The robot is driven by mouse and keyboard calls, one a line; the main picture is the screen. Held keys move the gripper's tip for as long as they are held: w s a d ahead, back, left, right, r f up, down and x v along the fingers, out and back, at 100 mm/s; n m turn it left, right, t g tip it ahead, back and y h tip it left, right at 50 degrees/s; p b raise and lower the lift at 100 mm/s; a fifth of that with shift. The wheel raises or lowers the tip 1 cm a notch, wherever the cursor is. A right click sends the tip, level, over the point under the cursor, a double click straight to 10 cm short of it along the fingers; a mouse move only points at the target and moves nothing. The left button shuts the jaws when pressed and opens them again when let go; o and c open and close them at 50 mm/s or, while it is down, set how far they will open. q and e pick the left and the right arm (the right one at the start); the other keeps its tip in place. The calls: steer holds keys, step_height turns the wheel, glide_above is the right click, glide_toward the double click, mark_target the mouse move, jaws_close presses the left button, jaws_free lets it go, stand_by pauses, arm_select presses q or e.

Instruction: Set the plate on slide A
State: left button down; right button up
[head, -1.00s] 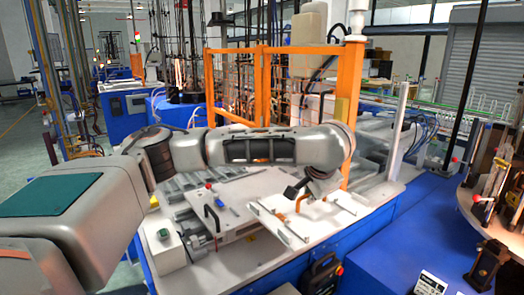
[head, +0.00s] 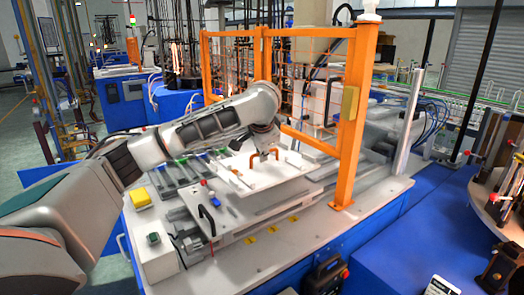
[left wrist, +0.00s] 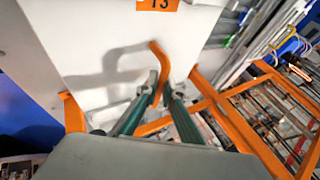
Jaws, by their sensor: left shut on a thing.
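The white plate (head: 285,172) has orange handles and is over the slides at the back of the machine table. My left gripper (head: 263,151) is shut on one orange handle of it. The left wrist view shows the handle (left wrist: 163,62) between the two fingertips (left wrist: 160,93) and the white plate (left wrist: 95,45) with an orange number label. A flat pale slide plate (head: 240,215) with a dark handle lies in front of and below the white plate. I cannot read which slide is A, nor tell whether the plate touches anything below. My right gripper is not in view.
An orange fence post (head: 352,110) stands close to the right of the plate, with orange mesh fence behind. A box with a green button (head: 155,240) and a yellow block (head: 141,198) are at the left.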

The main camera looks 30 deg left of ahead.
mark_target(262, 167)
arm_select(q)
steer(key=shift+f, duration=2.9)
steer(key=shift+f, duration=0.3)
steer(key=c, duration=2.1)
jaws_free()
steer(key=shift+c, duration=0.2)
steer(key=shift+f, duration=0.1)
steer(key=shift+s, duration=0.1)
steer(key=v, duration=1.2)
